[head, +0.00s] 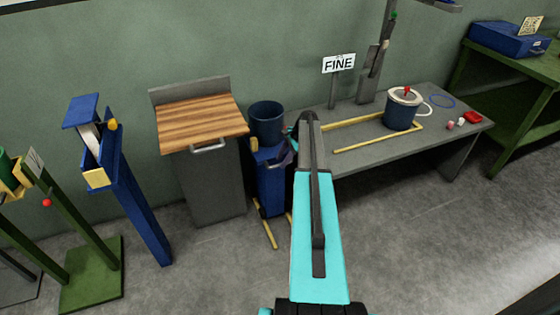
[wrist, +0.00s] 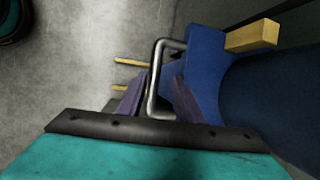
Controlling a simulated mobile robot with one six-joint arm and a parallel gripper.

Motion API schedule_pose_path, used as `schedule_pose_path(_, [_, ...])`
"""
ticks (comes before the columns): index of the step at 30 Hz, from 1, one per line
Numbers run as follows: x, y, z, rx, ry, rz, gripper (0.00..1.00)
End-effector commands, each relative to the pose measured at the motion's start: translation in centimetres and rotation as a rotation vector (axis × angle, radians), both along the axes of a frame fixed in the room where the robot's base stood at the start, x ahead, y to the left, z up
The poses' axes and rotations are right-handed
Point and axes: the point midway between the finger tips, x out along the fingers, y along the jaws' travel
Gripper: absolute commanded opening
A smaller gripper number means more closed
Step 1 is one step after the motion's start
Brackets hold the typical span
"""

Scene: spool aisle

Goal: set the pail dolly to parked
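The pail dolly (head: 270,190) appears to be the narrow blue stand beside the grey bench, with yellow legs on the floor and a dark blue pail (head: 266,122) on top. In the wrist view, the dolly's blue body (wrist: 207,70) and a bent grey metal handle (wrist: 156,75) are close. My gripper (wrist: 155,98) has its two purple fingers either side of the handle, with gaps showing, so it looks open. In the head view my arm hides part of the dolly's right side, and my gripper (head: 284,154) is partly hidden beside it.
A wood-topped cabinet (head: 200,125) stands left of the dolly. The grey bench (head: 440,130) on the right holds another lidded pail (head: 402,108), yellow rails and a "FINE" sign (head: 338,64). A blue post (head: 140,210) stands further left. Floor in front is clear.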

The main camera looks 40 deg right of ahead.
Motion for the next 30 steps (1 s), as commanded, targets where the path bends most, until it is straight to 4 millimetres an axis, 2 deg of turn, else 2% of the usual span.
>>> schedule_pose_path(8, [-0.5, -0.5, 1.4, -0.001, 0.001, -0.001, 0.33])
schedule_pose_path(30, [-3.4, -3.7, 11.3, -0.001, -0.002, -0.001, 0.33])
